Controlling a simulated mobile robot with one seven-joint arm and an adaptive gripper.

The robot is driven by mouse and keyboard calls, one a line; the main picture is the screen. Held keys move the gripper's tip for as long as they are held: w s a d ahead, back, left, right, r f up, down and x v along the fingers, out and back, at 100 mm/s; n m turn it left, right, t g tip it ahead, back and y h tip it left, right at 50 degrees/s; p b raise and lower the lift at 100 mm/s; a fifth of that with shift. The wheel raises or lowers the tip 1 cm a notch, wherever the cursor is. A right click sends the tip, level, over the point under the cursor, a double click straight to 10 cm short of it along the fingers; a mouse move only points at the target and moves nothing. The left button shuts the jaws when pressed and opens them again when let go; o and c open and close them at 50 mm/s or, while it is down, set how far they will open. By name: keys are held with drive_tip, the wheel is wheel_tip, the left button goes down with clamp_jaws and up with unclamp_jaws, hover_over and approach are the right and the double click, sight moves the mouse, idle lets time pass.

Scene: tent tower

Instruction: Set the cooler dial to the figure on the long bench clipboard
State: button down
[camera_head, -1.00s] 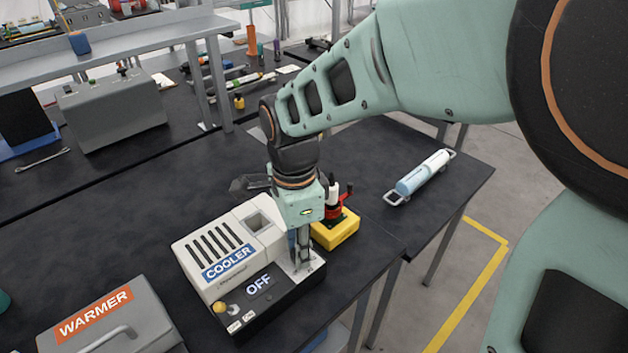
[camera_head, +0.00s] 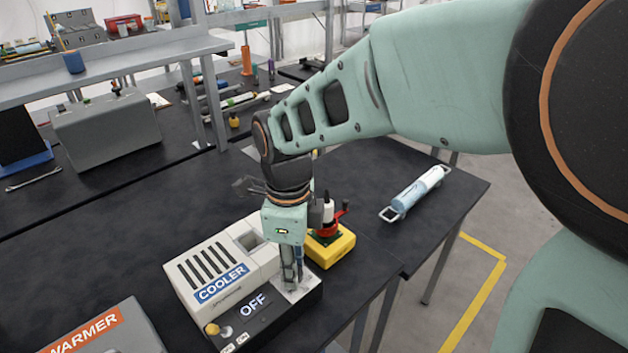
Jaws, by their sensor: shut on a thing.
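The cooler (camera_head: 222,262) is a white box with a dark base, a vented top and a blue COOLER label. Its display (camera_head: 254,305) reads OFF. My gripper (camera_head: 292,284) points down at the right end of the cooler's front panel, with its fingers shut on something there. The fingers hide what they grip; it is at the spot on the panel where a dial would sit, but I cannot make out its setting. No clipboard can be clearly made out in this view.
A yellow box with a red-handled device (camera_head: 330,246) stands close to the right of my gripper. A grey warmer (camera_head: 105,335) is at the lower left. A light-blue cylinder with handles (camera_head: 415,193) lies at the right. A grey case (camera_head: 105,128) stands at the back left.

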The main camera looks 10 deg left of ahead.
idle(0.3)
drive_tip(key=c, duration=1.6)
unclamp_jaws()
drive_tip(key=shift+r, duration=0.1)
wheel_tip(320, 180, up, 8)
drive_tip(key=shift+f, duration=0.25)
drive_tip(key=shift+w, duration=0.1)
